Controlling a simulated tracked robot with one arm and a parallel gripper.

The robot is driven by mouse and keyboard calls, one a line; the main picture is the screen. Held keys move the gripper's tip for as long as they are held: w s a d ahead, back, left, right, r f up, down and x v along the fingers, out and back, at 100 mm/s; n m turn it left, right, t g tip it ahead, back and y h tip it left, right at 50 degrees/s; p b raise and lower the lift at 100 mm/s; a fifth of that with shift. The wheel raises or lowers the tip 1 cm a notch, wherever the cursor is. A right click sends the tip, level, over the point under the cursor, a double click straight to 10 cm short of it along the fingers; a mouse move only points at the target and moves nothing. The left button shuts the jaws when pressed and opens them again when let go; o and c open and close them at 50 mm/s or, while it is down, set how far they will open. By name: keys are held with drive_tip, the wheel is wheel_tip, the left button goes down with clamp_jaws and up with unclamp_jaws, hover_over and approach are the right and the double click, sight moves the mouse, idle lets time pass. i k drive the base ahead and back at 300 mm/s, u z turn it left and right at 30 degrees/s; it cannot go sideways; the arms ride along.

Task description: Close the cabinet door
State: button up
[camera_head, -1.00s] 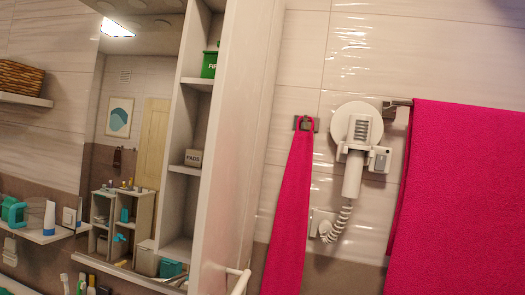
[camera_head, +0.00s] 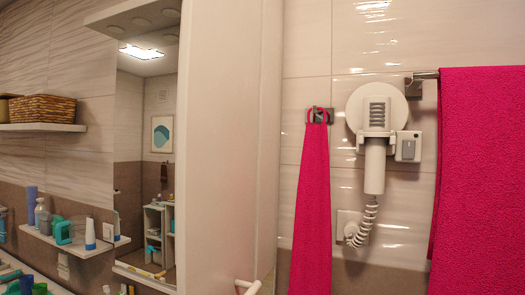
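A tall white cabinet panel (camera_head: 225,140) stands upright in the middle of the view, seen at a steep angle. I cannot tell whether it is the door or the cabinet's side wall. No open shelves of the cabinet show beside it now. A white bar-like piece (camera_head: 247,286) juts out near the panel's lower right, cut off by the bottom edge; it may be a handle. My gripper is not in view.
Left of the panel is a mirror (camera_head: 145,180) with a reflected room. Wall shelves hold a wicker basket (camera_head: 42,110) and several bottles. A pink towel (camera_head: 310,210), a hair dryer (camera_head: 375,150) and a larger pink towel (camera_head: 480,180) hang on the right wall.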

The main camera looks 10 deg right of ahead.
sight(218, 123)
drive_tip(key=z, duration=0.1)
drive_tip(key=i, duration=1)
drive_tip(key=u, duration=0.05)
drive_tip(key=k, duration=0.5)
drive_tip(key=u, duration=0.55)
drive_tip(key=k, duration=0.85)
drive_tip(key=z, duration=0.25)
drive_tip(key=i, duration=1)
drive_tip(key=z, duration=0.05)
